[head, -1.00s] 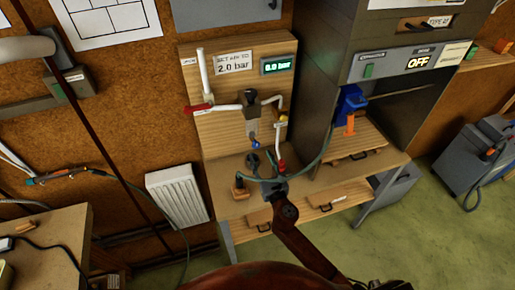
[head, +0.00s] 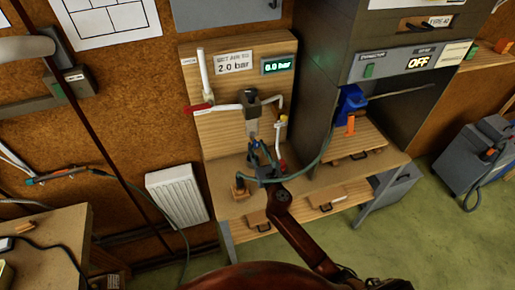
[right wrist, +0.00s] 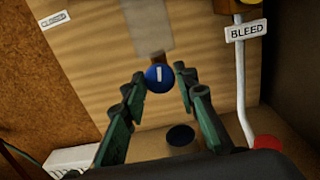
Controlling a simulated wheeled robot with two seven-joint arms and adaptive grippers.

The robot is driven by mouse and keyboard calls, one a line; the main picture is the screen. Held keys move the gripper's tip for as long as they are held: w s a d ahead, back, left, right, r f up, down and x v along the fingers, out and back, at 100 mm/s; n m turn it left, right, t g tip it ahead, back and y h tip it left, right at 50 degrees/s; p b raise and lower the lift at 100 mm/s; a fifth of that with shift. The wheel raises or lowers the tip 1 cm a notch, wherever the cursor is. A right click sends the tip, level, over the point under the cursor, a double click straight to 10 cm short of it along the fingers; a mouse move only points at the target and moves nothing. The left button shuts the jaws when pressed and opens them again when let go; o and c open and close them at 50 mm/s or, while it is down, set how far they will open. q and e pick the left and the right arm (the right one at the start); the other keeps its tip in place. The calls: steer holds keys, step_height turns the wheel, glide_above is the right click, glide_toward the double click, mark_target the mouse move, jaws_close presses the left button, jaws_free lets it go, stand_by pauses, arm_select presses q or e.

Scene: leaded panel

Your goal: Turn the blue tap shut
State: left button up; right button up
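The blue tap (right wrist: 159,76) is a small round blue knob with a white mark on its face, seen in the right wrist view below a grey block on the wooden board. My right gripper (right wrist: 160,84) is open, one green-and-dark finger on each side of the knob. A gap shows on both sides, and I cannot tell how deep the knob sits between the fingertips. In the head view my right gripper (head: 259,150) is in front of the board and hides the knob.
A BLEED label (right wrist: 247,30) hangs on a white pipe right of the knob, with a red knob (right wrist: 267,143) lower down. A red lever (head: 198,108) is at the board's left. The pressure display (head: 278,65) reads 0.0 bar. A dark cabinet (head: 325,80) stands to the right.

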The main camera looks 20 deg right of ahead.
steer(key=c, duration=0.7)
steer(key=shift+o, duration=0.2)
steer(key=m, duration=0.4)
steer(key=m+b, duration=0.1)
steer(key=m, duration=0.2)
steer(key=shift+m, duration=0.3)
steer(key=m, duration=0.3)
steer(key=shift+a+m, duration=0.1)
steer(key=shift+m, duration=2)
